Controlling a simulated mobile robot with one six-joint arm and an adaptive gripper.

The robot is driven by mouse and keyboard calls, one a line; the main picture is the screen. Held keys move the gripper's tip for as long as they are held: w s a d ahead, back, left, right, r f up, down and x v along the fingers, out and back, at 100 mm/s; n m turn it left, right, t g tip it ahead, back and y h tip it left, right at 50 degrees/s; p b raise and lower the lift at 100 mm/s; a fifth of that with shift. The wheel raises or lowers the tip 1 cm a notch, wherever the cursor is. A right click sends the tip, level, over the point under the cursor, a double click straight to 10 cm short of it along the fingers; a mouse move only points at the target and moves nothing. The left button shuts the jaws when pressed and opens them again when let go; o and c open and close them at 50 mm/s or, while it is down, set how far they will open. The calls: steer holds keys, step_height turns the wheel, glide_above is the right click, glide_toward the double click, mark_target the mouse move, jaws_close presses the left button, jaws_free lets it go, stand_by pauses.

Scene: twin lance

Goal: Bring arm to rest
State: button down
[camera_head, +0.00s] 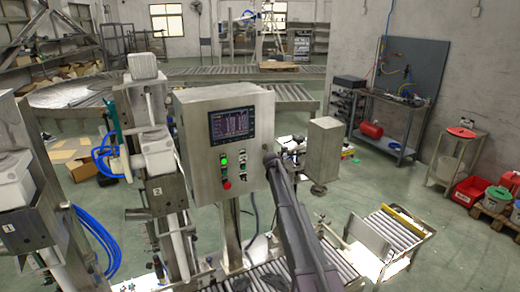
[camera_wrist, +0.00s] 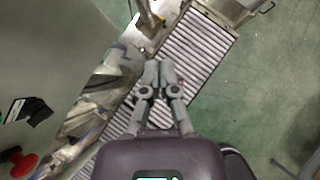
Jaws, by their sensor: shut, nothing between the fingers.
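My gripper (camera_wrist: 158,68) shows in the wrist view with its two grey fingers together and nothing between them. It is above a roller conveyor (camera_wrist: 196,46). In the head view my dark arm reaches up from the bottom centre to the right side of a grey control box (camera_head: 226,140). The gripper itself is hard to make out there. In the wrist view a grey panel with a red button (camera_wrist: 22,163) is close on the left.
Two machine columns with white canisters (camera_head: 155,150) stand left of the control box. A metal box on a post (camera_head: 322,150) is just right of my arm. A short roller section (camera_head: 395,230) lies at the right. Green floor (camera_head: 450,250) is clear beyond it.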

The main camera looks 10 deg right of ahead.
steer(key=s+a+f+m+g+y+b, duration=0.1)
steer(key=s+f+m, duration=0.4)
steer(key=s+m, duration=0.5)
steer(key=s+a+f+m+g+y+b, duration=0.2)
steer(key=s+m, duration=0.7)
steer(key=s, duration=1.5)
steer(key=s+a+f+m+g+y+b, duration=0.1)
steer(key=s+f+m+g+b, duration=0.3)
steer(key=s, duration=1.2)
steer(key=shift+s+a+f+m+g+y+b, duration=0.35)
steer(key=shift+a+f+m+b, duration=0.5)
steer(key=shift+f+m+b, duration=1.7)
steer(key=shift+r+m+p, duration=0.5)
steer(key=shift+m+p, duration=0.25)
steer(key=shift+p, duration=0.4)
steer(key=c, duration=1.4)
jaws_free()
